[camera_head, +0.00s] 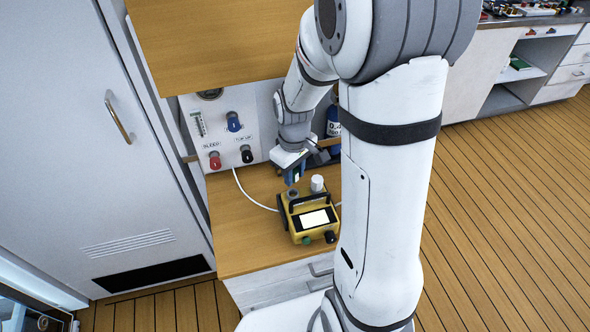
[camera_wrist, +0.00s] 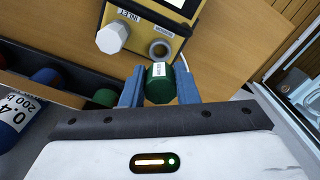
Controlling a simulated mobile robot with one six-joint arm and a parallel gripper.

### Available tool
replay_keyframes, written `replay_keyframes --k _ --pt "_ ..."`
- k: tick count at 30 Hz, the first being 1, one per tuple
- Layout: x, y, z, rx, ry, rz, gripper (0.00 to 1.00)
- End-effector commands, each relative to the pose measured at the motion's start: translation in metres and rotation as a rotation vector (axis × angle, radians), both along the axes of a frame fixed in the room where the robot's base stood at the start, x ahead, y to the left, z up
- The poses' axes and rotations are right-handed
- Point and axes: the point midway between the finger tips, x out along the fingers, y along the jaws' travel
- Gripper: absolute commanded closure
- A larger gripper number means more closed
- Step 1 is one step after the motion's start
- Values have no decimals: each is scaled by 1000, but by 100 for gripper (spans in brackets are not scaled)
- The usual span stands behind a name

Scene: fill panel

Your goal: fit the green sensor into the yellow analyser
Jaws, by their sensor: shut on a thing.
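The yellow analyser (camera_head: 291,220) stands on the wooden counter, with a lit screen, a black handle and a white inlet fitting on top. In the wrist view the analyser (camera_wrist: 143,38) shows its white inlet fitting (camera_wrist: 110,39) and, to the right of it, a round grey-rimmed socket (camera_wrist: 161,49). My gripper (camera_wrist: 160,92) is shut on the green sensor (camera_wrist: 159,84), a short cylinder with a white label, held between blue fingers. The sensor appears just short of the socket and apart from it. In the head view my gripper (camera_head: 293,176) is above the analyser's back edge; the sensor is hardly visible there.
A panel (camera_head: 226,110) with red, blue and black knobs stands behind the analyser. A white tube (camera_head: 250,195) runs along the counter. Bare counter (camera_head: 235,235) lies left.

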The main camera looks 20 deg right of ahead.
Motion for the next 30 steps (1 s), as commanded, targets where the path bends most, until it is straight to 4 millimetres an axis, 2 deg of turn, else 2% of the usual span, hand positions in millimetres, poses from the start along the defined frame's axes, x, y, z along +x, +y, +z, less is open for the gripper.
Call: replay_keyframes --k 1,3,9,30 --pt "0 0 -10 0 1 0 94" --pt "0 0 -17 0 1 -1 94" --pt "0 -1 -31 0 0 -2 94" --pt "0 -2 -33 0 0 -4 94"
